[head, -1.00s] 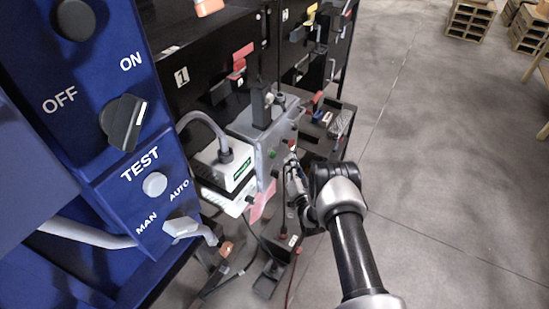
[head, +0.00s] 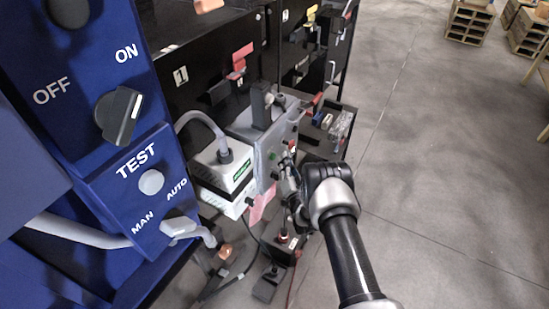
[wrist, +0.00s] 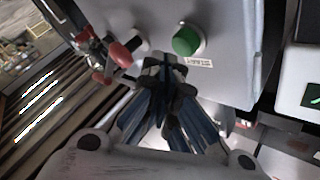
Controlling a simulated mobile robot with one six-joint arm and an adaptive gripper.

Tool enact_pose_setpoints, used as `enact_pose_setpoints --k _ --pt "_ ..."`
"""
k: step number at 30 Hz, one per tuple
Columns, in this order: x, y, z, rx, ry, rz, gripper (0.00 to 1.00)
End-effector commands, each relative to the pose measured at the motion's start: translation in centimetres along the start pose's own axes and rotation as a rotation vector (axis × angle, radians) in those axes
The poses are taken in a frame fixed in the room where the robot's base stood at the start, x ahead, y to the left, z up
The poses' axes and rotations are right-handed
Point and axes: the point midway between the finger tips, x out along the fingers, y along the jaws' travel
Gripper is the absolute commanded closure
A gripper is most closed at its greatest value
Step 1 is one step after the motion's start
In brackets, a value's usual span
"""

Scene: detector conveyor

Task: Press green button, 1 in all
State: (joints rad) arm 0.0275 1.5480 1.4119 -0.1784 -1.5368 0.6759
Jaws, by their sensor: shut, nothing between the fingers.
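The green button (wrist: 187,40) is round and sits on the grey control box, above a small START label (wrist: 197,62) in the wrist view. In the head view the green button (head: 272,156) is small on the box's right face. My gripper (wrist: 166,68) is shut and empty, its fingertips in front of the panel just below and left of the button in the wrist view. A gap seems to remain between fingertips and button; contact with the panel cannot be told. In the head view my gripper (head: 285,170) is beside the box, partly hidden by my wrist.
Red knobs (wrist: 122,55) stick out of the panel left of the green button. A white box with a green label (head: 240,172) stands left of the control box (head: 243,122). A blue switch panel (head: 120,165) fills the near left. Open floor (head: 440,150) lies right.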

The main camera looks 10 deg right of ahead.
Motion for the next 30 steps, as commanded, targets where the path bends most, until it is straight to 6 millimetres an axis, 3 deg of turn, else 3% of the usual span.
enact_pose_setpoints --k 30 --pt "0.55 -0.37 0.52 0.0 0.0 -0.001 1.0"
